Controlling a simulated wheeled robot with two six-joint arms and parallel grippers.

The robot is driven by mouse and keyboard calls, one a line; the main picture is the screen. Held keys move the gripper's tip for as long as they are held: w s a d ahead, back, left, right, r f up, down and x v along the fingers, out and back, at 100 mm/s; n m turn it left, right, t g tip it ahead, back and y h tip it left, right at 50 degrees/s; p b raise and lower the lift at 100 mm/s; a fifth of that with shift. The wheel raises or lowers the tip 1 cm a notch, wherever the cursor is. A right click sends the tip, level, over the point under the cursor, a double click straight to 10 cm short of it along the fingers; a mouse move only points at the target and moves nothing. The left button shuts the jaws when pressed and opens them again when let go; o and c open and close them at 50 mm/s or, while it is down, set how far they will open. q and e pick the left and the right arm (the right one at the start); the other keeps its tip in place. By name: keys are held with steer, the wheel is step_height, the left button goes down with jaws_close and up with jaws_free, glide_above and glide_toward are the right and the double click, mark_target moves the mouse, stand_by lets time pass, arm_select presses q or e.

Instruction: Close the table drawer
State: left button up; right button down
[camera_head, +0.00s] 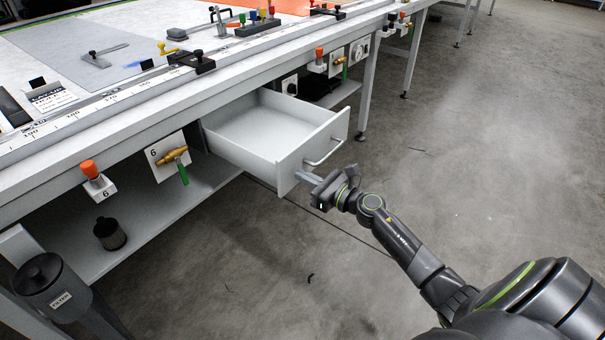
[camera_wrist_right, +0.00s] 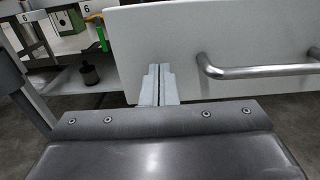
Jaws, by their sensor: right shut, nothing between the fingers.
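The white table drawer (camera_head: 262,132) is pulled out from under the long work table (camera_head: 150,108), and its inside looks empty. Its front panel carries a bar handle (camera_head: 325,152). My right gripper (camera_head: 304,178) is shut and empty, with its fingertips at the lower left part of the drawer front. In the right wrist view, the closed fingers (camera_wrist_right: 157,84) point at the white drawer front (camera_wrist_right: 170,45), left of the handle (camera_wrist_right: 255,70). Whether the tips touch the panel I cannot tell. My left gripper is not in view.
A brass valve with a green lever (camera_head: 176,160) and an orange-knobbed fitting (camera_head: 92,175) sit on the table's front, left of the drawer. A dark filter canister (camera_head: 55,285) stands at lower left. The concrete floor (camera_head: 470,150) at right is clear.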

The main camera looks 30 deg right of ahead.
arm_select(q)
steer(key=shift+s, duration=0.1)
arm_select(e)
steer(key=shift+w+a, duration=0.2)
steer(key=shift+w, duration=0.25)
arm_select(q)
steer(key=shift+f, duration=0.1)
arm_select(e)
steer(key=shift+w, duration=0.1)
